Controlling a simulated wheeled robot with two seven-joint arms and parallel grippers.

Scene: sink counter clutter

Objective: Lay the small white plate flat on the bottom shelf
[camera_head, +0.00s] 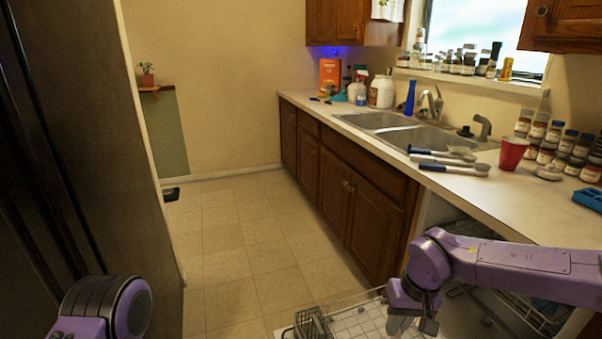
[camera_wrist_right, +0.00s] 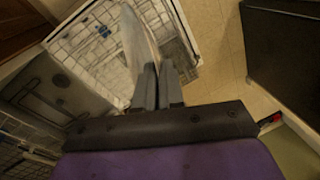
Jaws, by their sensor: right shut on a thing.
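My right gripper (camera_head: 413,322) is low in front of the counter, over the open dishwasher. In the wrist view its two fingers (camera_wrist_right: 158,88) are shut on a small white plate (camera_wrist_right: 138,42), seen nearly edge-on. The plate stands tilted on edge and reaches away from the fingertips over a white wire rack (camera_wrist_right: 188,38). The low pulled-out rack (camera_head: 345,316) also shows in the head view; I cannot tell whether the plate touches it. The plate is not clear in the head view. Only part of my left arm shows at lower left; its gripper is out of view.
A grey cutlery basket (camera_head: 312,324) sits at the rack's left side. An upper wire rack (camera_head: 535,312) is at right, below the counter. The counter (camera_head: 455,188) holds a red cup (camera_head: 512,153), utensils and several jars. The tiled floor (camera_head: 235,250) is clear.

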